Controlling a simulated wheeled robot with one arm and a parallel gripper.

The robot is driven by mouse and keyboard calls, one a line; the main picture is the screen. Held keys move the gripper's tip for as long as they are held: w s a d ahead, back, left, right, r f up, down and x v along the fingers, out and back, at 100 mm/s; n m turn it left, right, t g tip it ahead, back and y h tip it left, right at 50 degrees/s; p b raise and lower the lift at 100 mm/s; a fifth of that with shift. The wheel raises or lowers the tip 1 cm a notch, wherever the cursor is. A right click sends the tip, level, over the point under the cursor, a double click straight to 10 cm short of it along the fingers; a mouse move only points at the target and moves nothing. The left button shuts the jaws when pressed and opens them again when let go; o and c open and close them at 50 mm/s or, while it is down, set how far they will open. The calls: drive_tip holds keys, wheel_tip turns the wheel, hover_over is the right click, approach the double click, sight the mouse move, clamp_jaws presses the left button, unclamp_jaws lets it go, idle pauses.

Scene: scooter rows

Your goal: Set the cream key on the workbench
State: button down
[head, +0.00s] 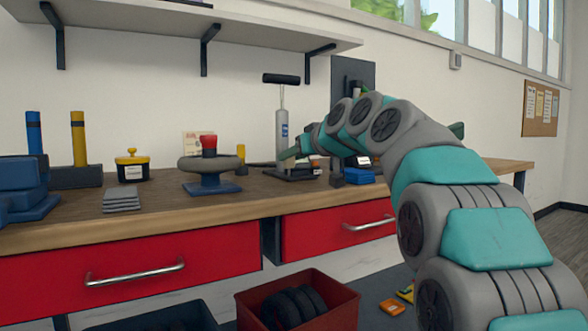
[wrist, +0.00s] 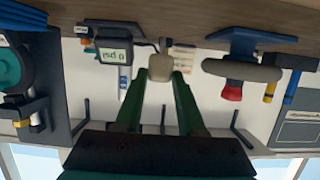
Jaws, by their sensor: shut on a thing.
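The cream key (wrist: 160,67) is between the green fingertips of my gripper (wrist: 160,76) in the wrist view, which shows the scene upside down. My gripper is shut on it. In the head view my gripper (head: 292,153) is small, over the back part of the wooden workbench (head: 240,205), in front of the pump. I cannot make out the key there. The workbench top also shows along the upper edge of the wrist view (wrist: 200,20). The key appears apart from the top, but the gap is hard to judge.
A blue stand with a grey ring (head: 208,180) and a pump (head: 283,125) stand near my gripper. A yellow-lidded tub (head: 132,167) and grey plates (head: 121,200) are further left. The bench front between plates and stand is clear. A red crate (head: 345,305) holds tyres below.

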sight(289, 171)
drive_tip(key=shift+f, duration=1.5)
drive_tip(key=shift+f+b, duration=0.1)
drive_tip(key=shift+b, duration=0.2)
drive_tip(key=shift+f, duration=0.15)
drive_tip(key=c, duration=0.5)
unclamp_jaws()
drive_tip(key=shift+r, duration=0.2)
drive_tip(key=shift+r, duration=0.15)
drive_tip(key=v, duration=1.2)
